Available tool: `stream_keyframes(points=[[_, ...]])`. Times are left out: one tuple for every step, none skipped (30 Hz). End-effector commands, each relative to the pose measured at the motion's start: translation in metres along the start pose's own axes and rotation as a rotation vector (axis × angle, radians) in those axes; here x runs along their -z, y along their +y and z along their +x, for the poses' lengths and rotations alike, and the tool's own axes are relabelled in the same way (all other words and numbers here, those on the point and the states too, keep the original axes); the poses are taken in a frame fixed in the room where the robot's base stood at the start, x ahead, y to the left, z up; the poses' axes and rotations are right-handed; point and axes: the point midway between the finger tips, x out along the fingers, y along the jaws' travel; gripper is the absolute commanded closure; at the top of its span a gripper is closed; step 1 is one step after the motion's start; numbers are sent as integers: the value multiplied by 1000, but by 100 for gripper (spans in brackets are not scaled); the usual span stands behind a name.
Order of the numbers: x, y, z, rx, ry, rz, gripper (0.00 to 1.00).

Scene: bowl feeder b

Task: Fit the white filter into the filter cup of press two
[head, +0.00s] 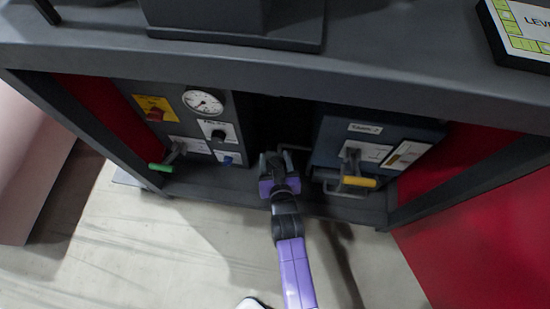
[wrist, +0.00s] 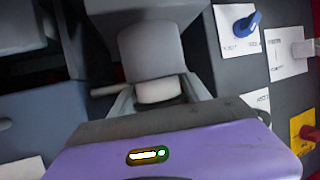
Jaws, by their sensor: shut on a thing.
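My gripper (head: 277,160) reaches into the dark gap between two panels under the dark counter. In the wrist view, its fingers (wrist: 160,96) are shut on a short, pale, round piece, which looks like the white filter (wrist: 160,91). A larger grey cylinder (wrist: 150,48) is directly beyond the filter; it may be the filter cup. I cannot tell whether the two touch or the filter is seated. In the head view my gripper hides the filter. The right panel (head: 335,140) has a label that seems to end in 2.
The left panel has a gauge (head: 203,102), knobs and a green-tipped lever (head: 160,167). A yellow-tipped lever (head: 358,181) sticks out of the right panel, close to my gripper's right. The counter edge (head: 280,75) overhangs the gap. The floor (head: 190,245) in front looks clear.

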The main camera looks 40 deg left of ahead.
Motion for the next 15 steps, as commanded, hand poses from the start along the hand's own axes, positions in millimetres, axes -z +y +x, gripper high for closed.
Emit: stream_keyframes(points=[[-1,2,0,-3,-2,1,88],[-2,2,0,-3,-2,0,88],[-2,2,0,-2,-2,0,88],[-2,2,1,-2,-2,0,88],[-3,2,1,-1,-3,0,88],[-4,1,1,-1,-3,-1,88],[-4,1,1,-1,-3,-1,88],[-4,1,1,0,-3,-1,88],[-5,1,1,0,-4,-2,88],[-5,1,1,0,-4,-2,88],[-5,1,1,1,-4,-2,88],[-5,0,1,1,-5,-2,88],[-5,0,1,1,-5,-2,88],[-6,0,1,1,-5,-2,88],[-6,0,1,1,-5,-2,88]])
